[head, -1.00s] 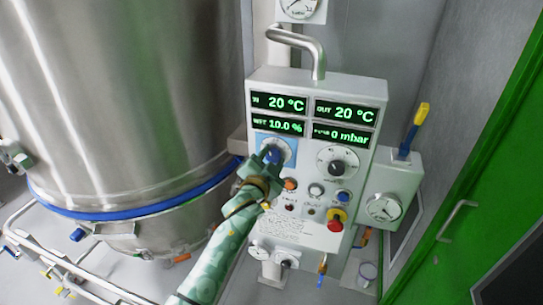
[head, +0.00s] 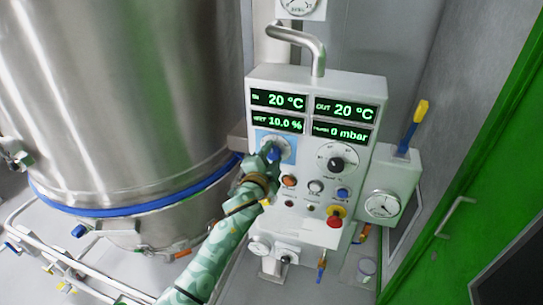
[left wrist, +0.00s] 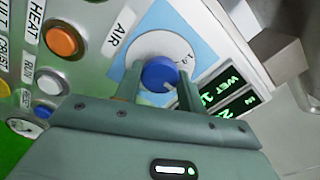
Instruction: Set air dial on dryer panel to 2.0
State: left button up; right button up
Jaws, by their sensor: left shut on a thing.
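The dryer panel (head: 310,225) is a white box with green readouts in the head view. The air dial (left wrist: 160,48) has a white round scale on a light blue patch, with a blue knob (left wrist: 160,74) at its centre, beside the label AIR in the left wrist view. My left gripper (head: 270,155) is at the dial in the head view. In the left wrist view its two fingers (left wrist: 158,85) stand on either side of the blue knob, shut on it. The fingers and hand cover part of the scale, so the setting cannot be read. My right gripper is not in view.
A second dial (head: 336,162) with a black knob sits to the right. An orange button (head: 289,181), a blue button (head: 343,194) and a red-and-yellow stop button (head: 335,220) lie below. A large steel vessel (head: 110,90) stands close on the left.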

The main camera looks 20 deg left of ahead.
pick_arm(q)
jog(key=o, duration=1)
jog(key=shift+c, duration=0.2)
jog(key=shift+w, duration=0.15)
jog(key=s+b, duration=0.1)
jog(key=s, duration=1.5)
jog(key=shift+s+a, duration=0.2)
jog(key=shift+a, duration=0.15)
